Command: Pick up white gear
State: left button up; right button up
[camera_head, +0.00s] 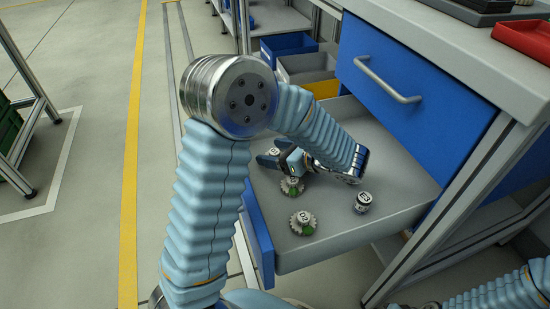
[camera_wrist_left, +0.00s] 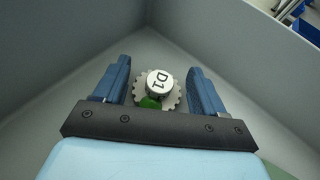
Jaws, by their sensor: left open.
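My left gripper (camera_head: 272,160) reaches into the open grey drawer (camera_head: 330,250). In the left wrist view my left gripper (camera_wrist_left: 157,92) is open, its blue fingers on either side of a pale grey toothed gear (camera_wrist_left: 172,98) with a white hub marked D1 and a green patch. The fingers look apart from it. In the head view a gear with green (camera_head: 292,187) lies close to the fingers, and another gear (camera_head: 303,223) lies nearer the drawer front. A small white-topped part (camera_head: 363,202) lies to the right. My right gripper is out of view.
The drawer's grey walls and blue front (camera_head: 258,240) surround the parts. A closed blue drawer (camera_head: 410,95) hangs above right. Blue, grey and yellow bins (camera_head: 290,44) stand behind. A red tray (camera_head: 525,38) is on the worktop. Bare drawer floor lies around the gears.

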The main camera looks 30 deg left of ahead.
pick_arm(q)
jog(key=c, duration=0.9)
